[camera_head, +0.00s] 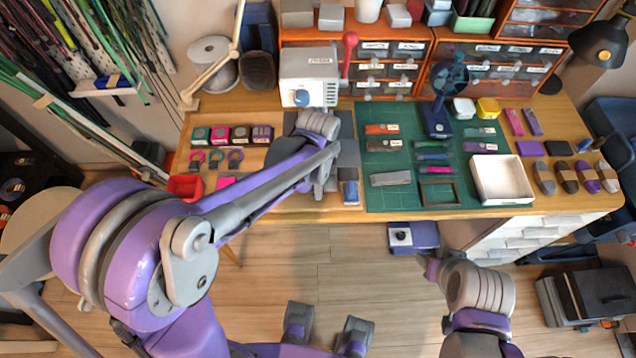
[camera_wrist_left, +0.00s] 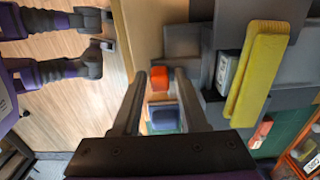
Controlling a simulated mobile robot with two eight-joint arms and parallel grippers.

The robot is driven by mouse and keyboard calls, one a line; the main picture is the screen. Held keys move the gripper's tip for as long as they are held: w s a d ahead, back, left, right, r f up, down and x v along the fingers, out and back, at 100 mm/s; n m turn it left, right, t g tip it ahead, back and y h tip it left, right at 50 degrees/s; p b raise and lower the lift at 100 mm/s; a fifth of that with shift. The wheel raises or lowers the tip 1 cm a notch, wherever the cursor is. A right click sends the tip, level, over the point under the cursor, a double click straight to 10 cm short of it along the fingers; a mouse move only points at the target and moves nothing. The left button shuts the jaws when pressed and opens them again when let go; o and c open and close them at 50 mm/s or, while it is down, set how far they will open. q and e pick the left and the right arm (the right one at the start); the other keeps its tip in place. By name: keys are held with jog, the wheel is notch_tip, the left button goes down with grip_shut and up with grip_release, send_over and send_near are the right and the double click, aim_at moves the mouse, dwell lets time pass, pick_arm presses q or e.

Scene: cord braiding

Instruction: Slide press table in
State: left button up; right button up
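The white press (camera_head: 308,68) stands at the back of the bench, with a blue knob on its front and a red lever at its right. Dark grey plates (camera_head: 348,150), apparently the press table, stick out in front of it; they also show in the left wrist view (camera_wrist_left: 218,110). My left gripper (camera_head: 320,190) points down at the front of these plates, and my arm hides part of them. In the left wrist view its fingers (camera_wrist_left: 160,78) are apart, with nothing clearly held. Contact with the table cannot be told. My right gripper (camera_head: 430,268) is low before the bench; its fingers are unclear.
A green mat (camera_head: 400,180) with several small parts lies right of the plates. A white tray (camera_head: 502,180) stands farther right. A small blue block (camera_head: 351,193) lies at the front edge. A yellow bar (camera_wrist_left: 257,72) lies near the plates in the left wrist view.

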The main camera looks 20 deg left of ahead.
pick_arm(q)
grip_shut()
jog(key=w+a, duration=0.1)
jog(key=w, duration=0.2)
jog(key=w+a, duration=0.1)
jog(key=w, duration=0.3)
jog(key=w+a, duration=0.1)
jog(key=w, duration=0.2)
jog(key=shift+w+b, duration=0.3)
jog(key=shift+w, duration=0.05)
jog(key=shift+o, duration=1.6)
grip_release()
jog(key=shift+s, duration=0.1)
